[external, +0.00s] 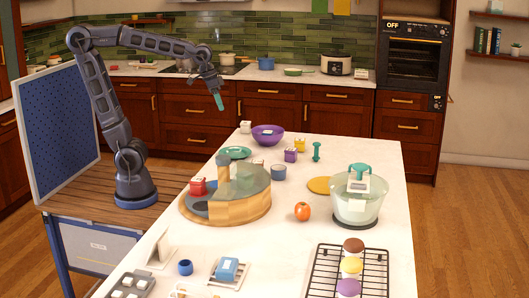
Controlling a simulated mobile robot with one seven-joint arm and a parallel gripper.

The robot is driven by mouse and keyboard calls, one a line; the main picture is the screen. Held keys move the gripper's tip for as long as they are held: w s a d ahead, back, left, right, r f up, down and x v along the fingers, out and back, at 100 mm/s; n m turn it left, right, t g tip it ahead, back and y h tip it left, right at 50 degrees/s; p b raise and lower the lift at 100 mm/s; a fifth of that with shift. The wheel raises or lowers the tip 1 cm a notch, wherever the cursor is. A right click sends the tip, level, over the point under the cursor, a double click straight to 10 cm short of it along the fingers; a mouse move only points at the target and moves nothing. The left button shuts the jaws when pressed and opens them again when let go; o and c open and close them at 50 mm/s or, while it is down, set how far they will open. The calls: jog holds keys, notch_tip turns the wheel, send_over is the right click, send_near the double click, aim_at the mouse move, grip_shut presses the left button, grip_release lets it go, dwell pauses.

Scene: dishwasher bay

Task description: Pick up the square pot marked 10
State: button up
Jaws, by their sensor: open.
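My gripper (218,101) is open and empty, pointing down. It is high in the air, above and left of the island's far end in the picture, apart from all pots.
A purple bowl (268,136), a teal plate (235,153) and a blue-grey cup (279,172) lie near the pots. The wooden stand (240,205), glass mixer bowl (360,205) and wire rack (323,270) occupy the nearer island. The island's far right is clear.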

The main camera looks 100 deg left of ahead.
jog(key=w+a+f+n+g, duration=0.1)
jog(key=w+a+f+n, duration=0.15)
jog(key=a, duration=0.85)
jog(key=w+a+f+n, duration=0.1)
jog(key=w+a+n, duration=0.2)
jog(key=a, duration=0.8)
jog(key=w+a+f+n+g, duration=0.1)
jog(key=w+a+n, duration=0.15)
jog(key=a, duration=0.95)
jog(key=n+g, duration=0.1)
jog(key=n, duration=0.5)
send_near(246, 122)
jog(key=shift+w+a+h, duration=0.35)
jog(key=shift+a+h, duration=0.05)
jog(key=shift+a, duration=0.3)
notch_tip(246, 122, down, 6)
jog(key=shift+s+r, duration=0.15)
jog(key=shift+s+d+f, duration=0.15)
jog(key=shift+d+f, duration=0.05)
jog(key=shift+f, duration=1.05)
jog(key=shift+s+d+f, duration=0.1)
jog(key=shift+d+f, duration=0.05)
jog(key=shift+f, duration=1.15)
jog(key=c, duration=1.2)
jog(key=shift+o, duration=0.2)
jog(key=shift+r, duration=0.1)
